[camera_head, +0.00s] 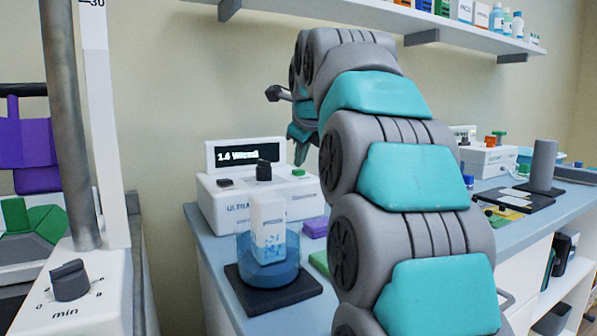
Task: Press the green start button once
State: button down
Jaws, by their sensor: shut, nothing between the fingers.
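The white ultrasound unit (222,208) stands on the blue counter behind a beaker. My arm hides part of the gripper.
A beaker of blue liquid (283,273) holding a white block stands on a dark pad (262,298) before the unit. Another white device (487,162) with orange and green tops stands at right. A shelf (380,14) with bottles hangs above. A grey pole (67,130) stands left.

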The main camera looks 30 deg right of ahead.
jog(key=shift+f+b, duration=0.35)
jog(key=shift+f, duration=0.15)
dwell(0.4)
jog(key=shift+r, duration=0.1)
jog(key=shift+r+p, duration=0.6)
jog(key=shift+r, duration=0.2)
jog(key=shift+r, duration=0.1)
notch_tip(320, 180, up, 5)
jog(key=p, duration=0.3)
jog(key=shift+s, duration=0.1)
dwell(0.9)
